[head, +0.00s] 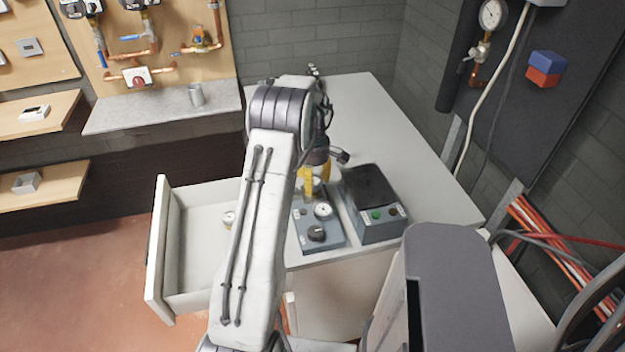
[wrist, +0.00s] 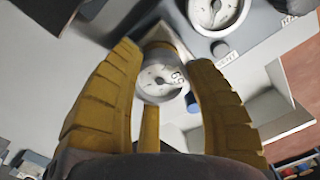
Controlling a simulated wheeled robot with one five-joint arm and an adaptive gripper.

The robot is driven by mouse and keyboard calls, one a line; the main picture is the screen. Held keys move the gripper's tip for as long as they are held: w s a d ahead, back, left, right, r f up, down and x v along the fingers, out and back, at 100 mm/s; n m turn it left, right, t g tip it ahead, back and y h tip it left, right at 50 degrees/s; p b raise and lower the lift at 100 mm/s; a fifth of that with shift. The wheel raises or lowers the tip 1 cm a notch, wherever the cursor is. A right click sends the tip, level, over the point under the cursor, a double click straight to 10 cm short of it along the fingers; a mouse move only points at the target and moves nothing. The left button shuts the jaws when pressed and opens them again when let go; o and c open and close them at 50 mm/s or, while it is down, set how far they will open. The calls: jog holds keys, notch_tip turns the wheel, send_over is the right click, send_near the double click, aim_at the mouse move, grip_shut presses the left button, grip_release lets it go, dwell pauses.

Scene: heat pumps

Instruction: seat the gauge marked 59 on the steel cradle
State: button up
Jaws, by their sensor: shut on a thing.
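My gripper (head: 313,186) has yellow fingers and hangs over the grey instrument box on the worktop. In the wrist view, my gripper (wrist: 160,60) is shut on the gauge marked 59 (wrist: 157,84), a round white dial between the fingers with its number at the right rim. I cannot make out this gauge in the head view.
The instrument box (head: 335,237) carries a built-in dial (head: 323,210) and a dark knob. A second box with a black top (head: 369,187) stands to its right. The open drawer (head: 190,275) juts out at the left. The worktop behind (head: 375,110) is clear.

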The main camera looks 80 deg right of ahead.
jog(key=shift+f, duration=0.1)
jog(key=o, duration=1.3)
jog(key=shift+c, duration=0.2)
notch_tip(320, 180, up, 12)
dwell(0.5)
